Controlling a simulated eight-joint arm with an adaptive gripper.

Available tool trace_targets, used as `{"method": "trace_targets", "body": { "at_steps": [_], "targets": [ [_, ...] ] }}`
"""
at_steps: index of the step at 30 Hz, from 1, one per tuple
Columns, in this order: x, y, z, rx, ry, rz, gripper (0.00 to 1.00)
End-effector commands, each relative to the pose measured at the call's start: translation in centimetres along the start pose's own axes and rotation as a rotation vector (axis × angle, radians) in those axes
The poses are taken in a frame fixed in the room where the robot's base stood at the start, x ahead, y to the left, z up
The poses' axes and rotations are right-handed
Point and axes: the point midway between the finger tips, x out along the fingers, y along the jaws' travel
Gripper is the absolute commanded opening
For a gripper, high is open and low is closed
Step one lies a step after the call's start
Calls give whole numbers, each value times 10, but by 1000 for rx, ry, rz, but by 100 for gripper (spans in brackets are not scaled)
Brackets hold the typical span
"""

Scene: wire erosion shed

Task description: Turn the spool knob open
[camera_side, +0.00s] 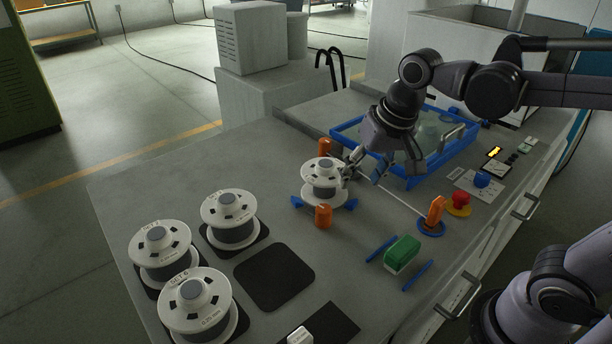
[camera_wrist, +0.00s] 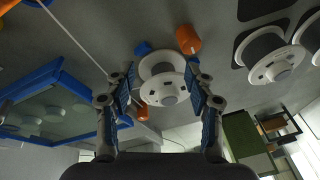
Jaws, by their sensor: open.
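A white spool (camera_side: 325,167) with a grey core stands on the bench between two orange posts, one behind it (camera_side: 324,147) and one in front (camera_side: 323,216). Its round central hub is uppermost and is the only knob-like part I see on it. My gripper (camera_side: 360,178) is open and tilted down at the spool's right side. In the wrist view, the spool (camera_wrist: 168,88) shows between the two blue-padded fingers (camera_wrist: 162,68), with nothing gripped. I cannot tell whether a finger touches the flange.
Several spools (camera_side: 230,208) sit on dark pads at the left. An orange lever (camera_side: 436,211), red knob (camera_side: 460,198), blue knob (camera_side: 482,180) and green block (camera_side: 403,252) lie to the right. A blue-rimmed tray (camera_side: 428,176) is behind my gripper. A thin line crosses the bench.

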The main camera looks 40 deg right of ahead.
Motion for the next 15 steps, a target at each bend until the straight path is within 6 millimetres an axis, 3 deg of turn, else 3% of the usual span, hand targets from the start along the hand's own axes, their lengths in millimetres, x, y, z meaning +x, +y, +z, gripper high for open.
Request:
{"method": "trace_targets", "body": {
  "at_steps": [15],
  "targets": [
    [14,41,25,-265,207,-39,54]
  ]
}}
